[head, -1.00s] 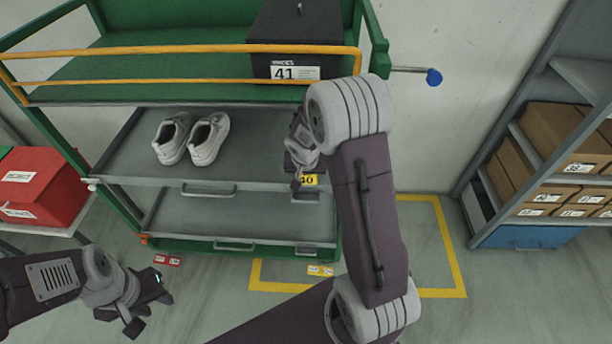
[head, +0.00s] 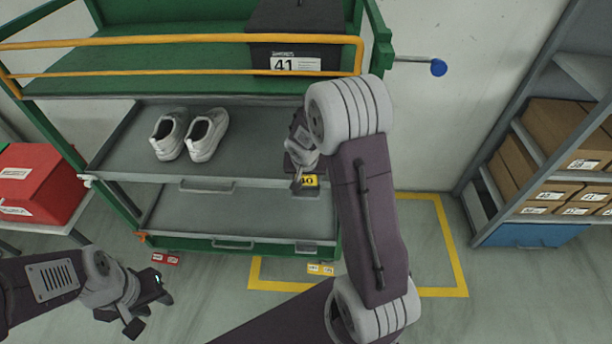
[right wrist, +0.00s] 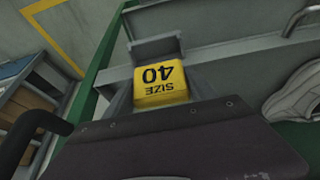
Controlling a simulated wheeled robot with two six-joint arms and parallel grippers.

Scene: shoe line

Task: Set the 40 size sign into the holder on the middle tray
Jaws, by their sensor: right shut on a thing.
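The yellow 40 size sign (head: 310,181) is at the right end of the front edge of the middle tray (head: 130,170). In the right wrist view the sign (right wrist: 160,84) reads upside down, close in front of a grey holder-like piece (right wrist: 155,47). I cannot tell whether the sign sits in it. My right gripper (head: 298,178) is shut on the sign; its fingers are mostly hidden in both views. My left gripper (head: 150,314) is open and empty, low at the left over the floor.
White shoes (head: 188,136) stand on the middle tray, left of my right gripper. A yellow rail (head: 180,45) and a black box labelled 41 (head: 297,30) are above. A lower tray (head: 235,215) is below. A red box (head: 38,182) is left; cartons (head: 545,195) are on the right shelf.

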